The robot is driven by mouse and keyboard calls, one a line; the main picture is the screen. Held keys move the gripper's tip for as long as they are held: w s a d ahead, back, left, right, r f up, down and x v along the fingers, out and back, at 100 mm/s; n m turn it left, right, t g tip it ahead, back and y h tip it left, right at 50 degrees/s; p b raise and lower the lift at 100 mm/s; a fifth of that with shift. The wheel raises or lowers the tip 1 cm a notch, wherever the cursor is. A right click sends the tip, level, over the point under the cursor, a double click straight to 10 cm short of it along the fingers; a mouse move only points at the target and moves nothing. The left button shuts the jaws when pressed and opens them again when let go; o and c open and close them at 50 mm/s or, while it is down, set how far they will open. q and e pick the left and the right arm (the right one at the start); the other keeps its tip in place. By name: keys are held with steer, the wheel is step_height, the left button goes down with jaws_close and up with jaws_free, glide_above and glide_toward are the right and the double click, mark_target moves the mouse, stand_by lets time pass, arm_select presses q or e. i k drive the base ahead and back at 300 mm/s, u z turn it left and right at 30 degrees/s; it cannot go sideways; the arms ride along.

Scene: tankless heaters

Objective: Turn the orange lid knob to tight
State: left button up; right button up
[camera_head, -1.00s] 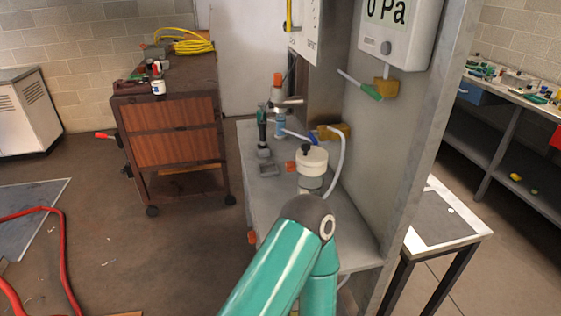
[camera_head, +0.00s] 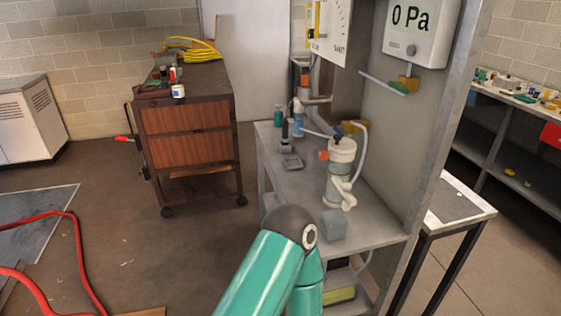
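A small orange piece (camera_head: 323,155) shows at the left side of the white canister's top on the grey bench. Another orange part (camera_head: 305,76) sits above a white and blue upright cylinder (camera_head: 299,117) farther back. I cannot tell which is the lid knob, or how tight it is. The white canister (camera_head: 340,180) stands upright with a pale fitting low on its right side. One teal arm of mine (camera_head: 262,270) rises from the bottom, its dark joint in front of the bench. Neither gripper can be made out, and nothing is seen touching the orange parts.
A grey upright panel carries a display box (camera_head: 421,30) reading 0 Pa. A grey block (camera_head: 335,224) is near the bench (camera_head: 375,230) front. A brown drawer cabinet (camera_head: 188,130) stands left. Red hose (camera_head: 70,240) lies on the floor. A white-topped table (camera_head: 455,205) stands right.

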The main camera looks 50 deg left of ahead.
mark_target(324, 154)
steer(key=u, duration=0.15)
steer(key=k, duration=0.35)
steer(key=u, duration=3.75)
steer(key=k, duration=0.1)
steer(key=z, duration=2.05)
steer(key=i, duration=0.5)
steer(key=z, duration=0.1)
